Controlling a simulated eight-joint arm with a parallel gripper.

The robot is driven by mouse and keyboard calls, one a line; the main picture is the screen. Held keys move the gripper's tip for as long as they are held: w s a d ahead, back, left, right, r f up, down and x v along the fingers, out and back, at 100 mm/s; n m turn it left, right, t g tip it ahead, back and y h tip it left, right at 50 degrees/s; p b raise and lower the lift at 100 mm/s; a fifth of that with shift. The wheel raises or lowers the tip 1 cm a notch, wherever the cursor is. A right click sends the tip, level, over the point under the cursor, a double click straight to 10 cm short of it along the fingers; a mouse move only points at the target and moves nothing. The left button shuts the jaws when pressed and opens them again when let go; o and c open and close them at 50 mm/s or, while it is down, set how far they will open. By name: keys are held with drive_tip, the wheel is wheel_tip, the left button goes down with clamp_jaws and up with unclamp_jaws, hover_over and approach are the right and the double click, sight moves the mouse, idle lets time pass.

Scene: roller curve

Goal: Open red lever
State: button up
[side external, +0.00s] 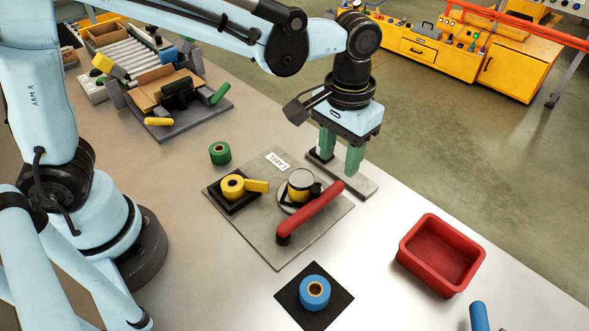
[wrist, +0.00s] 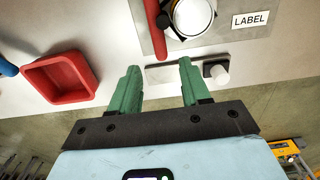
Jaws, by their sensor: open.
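The red lever (side external: 310,213) is a long bar on the grey base plate (side external: 262,247). It slants across the plate's right part, from a dark pivot at its lower left end up to its raised upper right end. In the wrist view the red lever (wrist: 156,30) shows at the top, partly cut off. My gripper (side external: 341,160) has green fingers, open and empty, and hangs beyond the lever's upper right end, apart from it. In the wrist view my gripper (wrist: 158,75) points toward the table edge near a small grey plate (wrist: 173,73).
A green roll (side external: 220,152) stands behind. A blue roll (side external: 314,292) on a black mat is in front. A red bin (side external: 441,254) stands right.

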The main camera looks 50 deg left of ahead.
sight(335, 186)
drive_tip(key=shift+f, duration=3.45)
drive_tip(key=shift+c, duration=0.5)
clamp_jaws()
